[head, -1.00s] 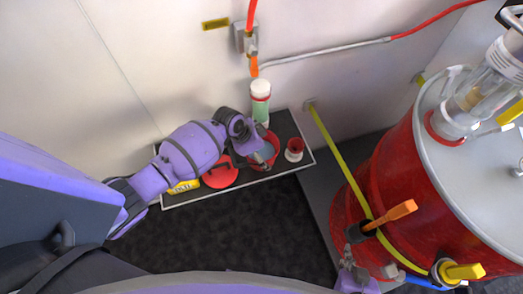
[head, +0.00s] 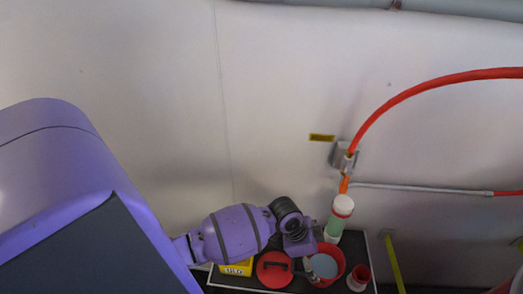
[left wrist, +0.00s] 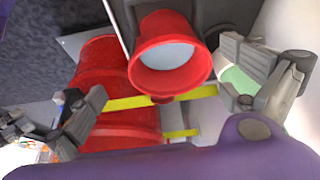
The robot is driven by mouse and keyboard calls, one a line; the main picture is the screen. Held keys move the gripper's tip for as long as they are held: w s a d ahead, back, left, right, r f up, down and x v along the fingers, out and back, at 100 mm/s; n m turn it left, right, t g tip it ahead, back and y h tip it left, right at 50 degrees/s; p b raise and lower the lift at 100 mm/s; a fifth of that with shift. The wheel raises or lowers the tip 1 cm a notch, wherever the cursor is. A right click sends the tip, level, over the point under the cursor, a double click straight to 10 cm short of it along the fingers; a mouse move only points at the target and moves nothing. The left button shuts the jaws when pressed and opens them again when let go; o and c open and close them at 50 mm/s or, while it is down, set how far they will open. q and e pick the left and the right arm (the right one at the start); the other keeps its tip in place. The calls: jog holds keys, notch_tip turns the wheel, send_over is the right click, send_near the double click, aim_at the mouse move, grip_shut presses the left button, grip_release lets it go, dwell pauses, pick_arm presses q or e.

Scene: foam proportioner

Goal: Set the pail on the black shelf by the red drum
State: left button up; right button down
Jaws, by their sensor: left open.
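The red pail (head: 334,254) with a pale grey-blue inside is at the right part of the black shelf (head: 346,242) in the head view. It also shows in the left wrist view (left wrist: 145,72), mouth toward the camera. I cannot tell whether it rests fully on the shelf. My left gripper (head: 312,266) is at the pail's left side. In the left wrist view its fingers (left wrist: 165,88) are spread wide, with the pail seen between them. My right gripper is out of view.
A red lid (head: 266,278) and a yellow box (head: 237,269) lie left of the pail. A white-capped bottle with green contents (head: 338,218) stands behind it, close to a finger. A small red cup (head: 358,279) is at its right. The wall is close behind.

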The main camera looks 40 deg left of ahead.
pick_arm(q)
jog(key=s+f+n+t+y, duration=0.1)
jog(key=s+f+n+t, duration=0.15)
jog(key=s, duration=0.45)
jog(key=s+f+n+t, duration=0.1)
jog(key=s+f+n, duration=0.25)
jog(key=s, duration=0.25)
jog(key=s+a+r+n+t+y, duration=0.1)
jog(key=s+a+n+t+y, duration=0.1)
jog(key=s, duration=0.8)
jog(key=shift+s+a+n+y, duration=0.3)
jog(key=shift+a+n, duration=0.4)
jog(key=shift+n, duration=0.2)
jog(key=shift+s+a, duration=0.1)
